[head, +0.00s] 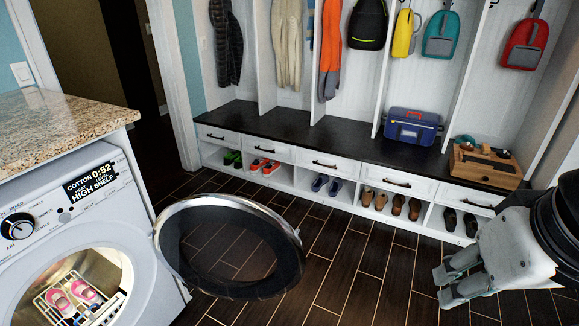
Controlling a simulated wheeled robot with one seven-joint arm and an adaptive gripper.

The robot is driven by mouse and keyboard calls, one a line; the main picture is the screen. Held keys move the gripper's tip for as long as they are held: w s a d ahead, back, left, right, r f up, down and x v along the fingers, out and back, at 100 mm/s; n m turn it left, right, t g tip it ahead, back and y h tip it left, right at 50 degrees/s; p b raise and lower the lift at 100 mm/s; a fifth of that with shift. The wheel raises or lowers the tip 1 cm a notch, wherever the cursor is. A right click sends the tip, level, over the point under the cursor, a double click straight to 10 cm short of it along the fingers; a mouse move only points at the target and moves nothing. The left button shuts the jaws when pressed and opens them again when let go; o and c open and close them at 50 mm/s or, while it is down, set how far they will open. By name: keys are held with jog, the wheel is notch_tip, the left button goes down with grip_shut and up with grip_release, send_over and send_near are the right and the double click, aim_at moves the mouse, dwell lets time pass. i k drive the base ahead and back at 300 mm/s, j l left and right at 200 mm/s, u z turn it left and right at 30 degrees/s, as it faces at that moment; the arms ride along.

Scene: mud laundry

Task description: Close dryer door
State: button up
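The white dryer (113,220) stands at the left under a granite counter. Its round door (228,247), with a chrome rim and dark see-through glass, is swung open to the right of the drum opening. Inside the lit drum a rack (52,299) holds a pair of pink shoes (84,290). My gripper (442,287) is at the lower right, well to the right of the door and apart from it. It points left, and nothing shows between its fingers. The fingers look close together, but the gap between their tips is unclear.
A granite counter (60,125) covers the dryer. A bench (290,139) with drawers and shoe cubbies runs along the back wall, under hanging coats and bags. A blue case (411,127) and a wooden box (484,166) sit on it. Dark floor (345,268) lies clear between door and gripper.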

aim_at(182, 215)
jog(key=i+z, duration=0.1)
jog(key=z, duration=0.15)
jog(key=i+z, duration=0.15)
jog(key=z, duration=0.15)
jog(key=i+z, duration=0.35)
jog(key=i, duration=0.55)
jog(key=i+j+z, duration=0.15)
jog(key=i+z, duration=0.2)
jog(key=i, duration=0.6)
jog(key=i+l+u, duration=0.15)
jog(key=i, duration=0.25)
jog(key=i+l+u, duration=0.15)
jog(key=i+l, duration=0.15)
jog(key=i+j+u, duration=0.1)
jog(key=i+u, duration=0.15)
jog(key=u, duration=0.15)
jog(key=i+u, duration=0.55)
jog(key=u, duration=0.25)
jog(key=i+l+u, duration=0.15)
jog(key=u, duration=0.25)
jog(key=i+j+u, duration=0.2)
jog(key=i+u, duration=0.6)
jog(key=i+l+u, duration=0.1)
jog(key=i+u, duration=0.65)
jog(key=i, duration=2.1)
